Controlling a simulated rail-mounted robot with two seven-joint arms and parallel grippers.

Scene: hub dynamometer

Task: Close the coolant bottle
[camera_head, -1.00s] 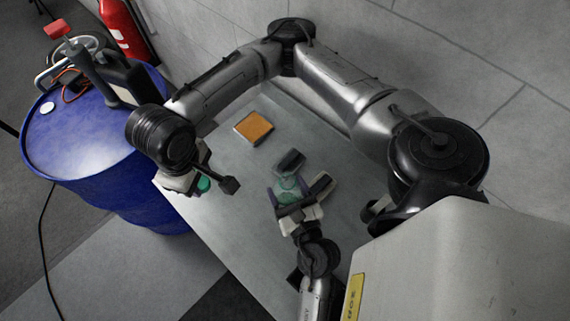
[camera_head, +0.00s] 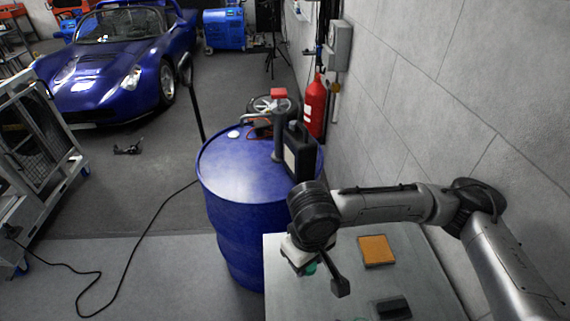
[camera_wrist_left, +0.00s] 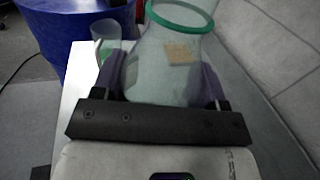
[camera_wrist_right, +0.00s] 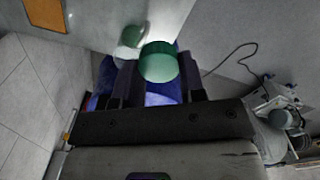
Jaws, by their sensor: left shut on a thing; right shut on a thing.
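The coolant bottle (camera_wrist_left: 165,70) is clear, with a green ring around its wide mouth; no cap sits on it. My left gripper (camera_wrist_left: 168,84) is shut on its body in the left wrist view. In the head view the bottle is almost wholly below the bottom edge. A round green cap (camera_wrist_right: 158,62) is between the fingers of my right gripper (camera_wrist_right: 158,78), which is shut on it. In the head view the right gripper (camera_head: 302,258) is over the table's left side, and a bit of the green cap (camera_head: 310,268) shows beneath it, apart from the bottle.
An orange pad (camera_head: 376,250) lies on the grey table (camera_head: 345,285). A blue drum (camera_head: 235,170) with a black canister (camera_head: 299,152) stands behind, left of the wall.

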